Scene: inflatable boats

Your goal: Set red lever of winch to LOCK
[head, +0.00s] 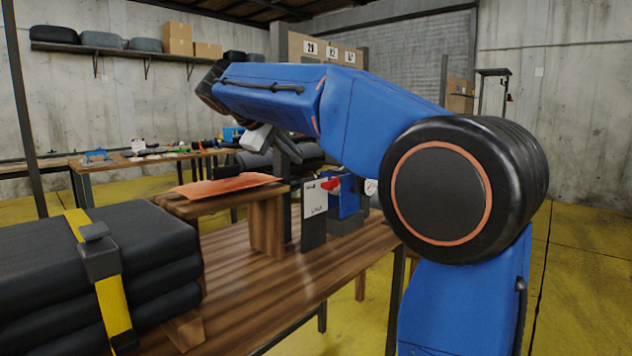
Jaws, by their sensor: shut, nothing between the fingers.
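The winch (346,197) is a blue unit on a grey base, standing on the wooden workbench. Its red lever (331,184) is small and sticks out to the left, near the top of a white label plate (314,208). The print on the plate is too small to read. My blue arm reaches over from the right and hides part of the area behind the winch. My gripper (287,150) hangs below the arm's far end, small and partly hidden, above and left of the lever. It is shut and empty, apart from the lever.
A small wooden stand (267,222) with an orange sheet (226,185) on top is left of the winch. A strapped stack of black folded boats (150,250) fills the near left of the workbench (265,285). Another table (45,168) with small items stands behind.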

